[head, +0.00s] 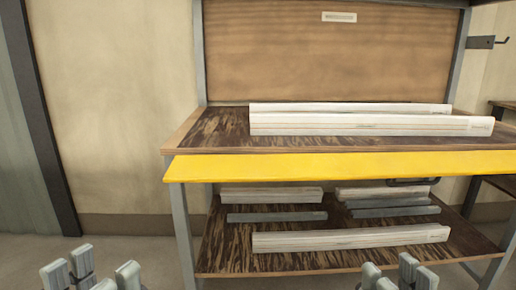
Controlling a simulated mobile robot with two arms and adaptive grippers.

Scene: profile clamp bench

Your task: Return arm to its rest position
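My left gripper (93,275) shows at the bottom left edge of the head view. Its grey fingertips stand apart with nothing between them. My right gripper (398,276) shows at the bottom edge, right of centre, in front of the bench's lower shelf. Its fingertips also stand apart and look empty. Both grippers are low and apart from the bench. The rest of both grippers and both arms is cut off by the lower frame edge.
A bench with a dark worn top (215,133) and yellow front edge (320,166) stands ahead. Long pale profiles (370,125) lie on it. The lower shelf (225,262) holds several more profiles (350,238). Floor is open left of the bench.

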